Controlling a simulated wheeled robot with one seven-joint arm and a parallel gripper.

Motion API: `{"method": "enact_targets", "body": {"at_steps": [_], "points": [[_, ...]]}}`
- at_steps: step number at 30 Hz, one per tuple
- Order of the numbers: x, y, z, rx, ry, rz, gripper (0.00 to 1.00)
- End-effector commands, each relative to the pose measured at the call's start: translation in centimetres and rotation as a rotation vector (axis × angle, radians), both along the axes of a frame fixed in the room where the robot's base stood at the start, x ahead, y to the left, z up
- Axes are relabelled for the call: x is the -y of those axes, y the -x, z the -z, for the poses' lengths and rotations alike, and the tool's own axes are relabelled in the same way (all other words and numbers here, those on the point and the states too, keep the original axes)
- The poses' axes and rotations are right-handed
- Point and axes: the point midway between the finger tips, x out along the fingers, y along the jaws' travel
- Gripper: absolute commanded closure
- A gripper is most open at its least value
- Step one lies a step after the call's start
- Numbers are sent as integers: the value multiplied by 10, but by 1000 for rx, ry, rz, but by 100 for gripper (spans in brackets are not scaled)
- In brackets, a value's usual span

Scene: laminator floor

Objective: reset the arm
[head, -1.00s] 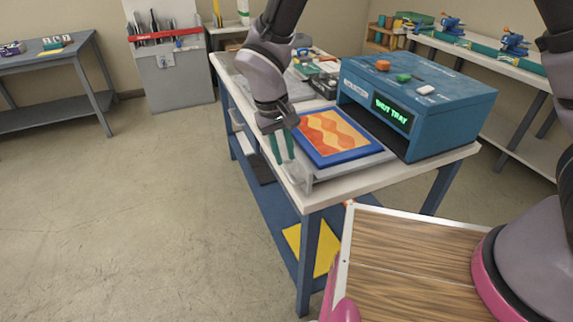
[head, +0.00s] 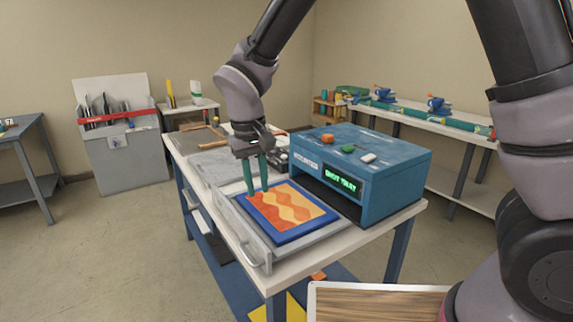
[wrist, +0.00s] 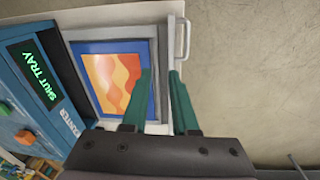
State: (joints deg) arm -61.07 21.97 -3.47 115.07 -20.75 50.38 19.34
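My gripper (head: 256,190) hangs from the arm over the left side of the pulled-out tray (head: 230,212) of a blue laminator (head: 378,170). In the wrist view, its two green fingers (wrist: 163,76) stand apart with nothing between them, near the tray's handle. A blue-framed picture with an orange and yellow wavy pattern (head: 290,208) lies flat on the tray. The laminator's display (head: 341,182) glows green; in the wrist view it reads "SHUT TRAY" (wrist: 42,78). Whether the fingertips touch the tray cannot be told.
The laminator stands on a white-topped table (head: 300,268) with blue legs. A grey tool cabinet (head: 118,150) stands behind to the left. A bench with blue and green devices (head: 440,115) runs along the right wall. Floor at the left is open.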

Motion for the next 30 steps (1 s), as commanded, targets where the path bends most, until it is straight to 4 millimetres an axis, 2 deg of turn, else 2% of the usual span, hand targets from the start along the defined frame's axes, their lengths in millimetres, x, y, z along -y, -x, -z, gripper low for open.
{"method": "enact_targets", "body": {"at_steps": [1, 4, 7, 11, 15, 21, 25, 30], "points": [[24, -18, -26, 8, -42, 62, 73], [70, -40, -67, 21, -114, 167, 73], [119, -52, -103, 43, -185, 268, 73], [181, -57, -144, 89, -272, 391, 73], [245, -46, -179, 157, -360, 519, 73], [319, -12, -212, 282, -462, 685, 73], [348, 11, -222, 358, -505, 764, 73], [365, 29, -227, 419, -531, 819, 73]]}}
